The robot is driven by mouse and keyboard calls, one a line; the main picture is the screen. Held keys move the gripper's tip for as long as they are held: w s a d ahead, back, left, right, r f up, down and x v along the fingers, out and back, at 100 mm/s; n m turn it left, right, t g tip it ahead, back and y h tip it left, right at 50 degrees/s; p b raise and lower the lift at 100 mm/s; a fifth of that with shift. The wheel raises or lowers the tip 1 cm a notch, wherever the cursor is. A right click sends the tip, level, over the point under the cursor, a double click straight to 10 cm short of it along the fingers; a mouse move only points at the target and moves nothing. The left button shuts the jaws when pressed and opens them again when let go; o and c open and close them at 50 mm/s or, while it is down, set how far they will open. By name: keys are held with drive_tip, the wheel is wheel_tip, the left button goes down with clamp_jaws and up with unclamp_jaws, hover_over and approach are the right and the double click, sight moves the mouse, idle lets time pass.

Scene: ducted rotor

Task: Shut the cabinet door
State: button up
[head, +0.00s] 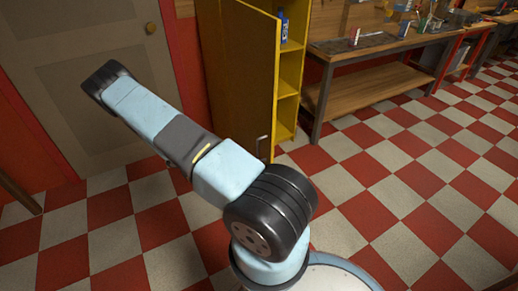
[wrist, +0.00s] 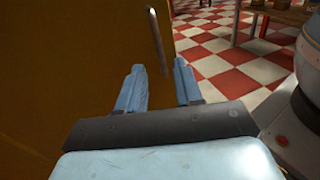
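The yellow cabinet (head: 290,85) stands with its door (head: 240,75) swung open toward me, and its shelves show to the right of the door. The door's pale bar handle (head: 262,138) is low near its free edge. In the wrist view the door (wrist: 65,60) fills the left side, with the handle (wrist: 156,40) near its right edge. My gripper (wrist: 160,72) is open, its two fingers apart and pointing toward the handle. The handle's lower end lines up with the gap; I cannot tell whether it is between the fingers. My gripper is not visible in the head view.
A blue bottle (head: 283,27) stands on an upper cabinet shelf. A wooden workbench (head: 370,42) is to the right of the cabinet. A grey door (head: 95,80) is in the red wall at left. The checkered floor (head: 360,170) in front is clear.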

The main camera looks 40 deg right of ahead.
sight(258, 149)
drive_tip(key=shift+n+h, duration=0.3)
drive_tip(key=x, duration=0.4)
drive_tip(key=f+x, duration=0.1)
drive_tip(key=x, duration=0.9)
drive_tip(key=shift+s+d+f, duration=0.1)
drive_tip(key=shift+d+f, duration=0.15)
drive_tip(key=shift+f, duration=0.1)
clamp_jaws()
